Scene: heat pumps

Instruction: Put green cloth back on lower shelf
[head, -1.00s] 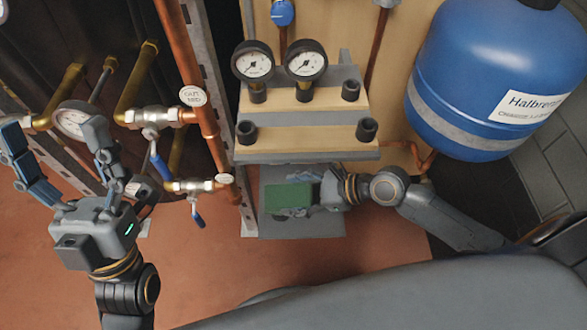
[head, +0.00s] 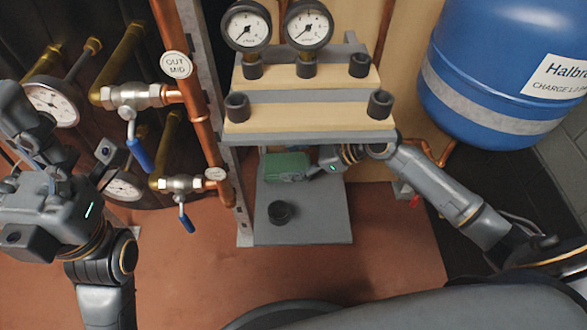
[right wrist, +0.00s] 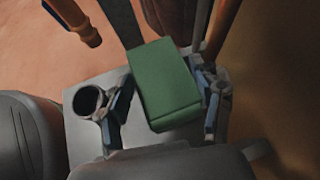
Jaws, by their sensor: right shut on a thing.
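The green cloth (head: 287,166), a folded block, is at the back of the grey lower shelf (head: 320,220), close under the front edge of the shelf above. My right gripper (head: 318,163) reaches in from the right and is shut on the cloth. In the right wrist view the cloth (right wrist: 163,82) lies between the two fingers of the right gripper (right wrist: 165,108). I cannot tell whether the cloth touches the shelf. My left gripper (head: 55,135) is open and empty at the left, in front of the pipes.
A black cup (head: 279,212) stands on the lower shelf, in front of the cloth. Copper pipes and valves (head: 182,184) are at left, a blue tank (head: 490,80) at right. The shelf's front right is clear.

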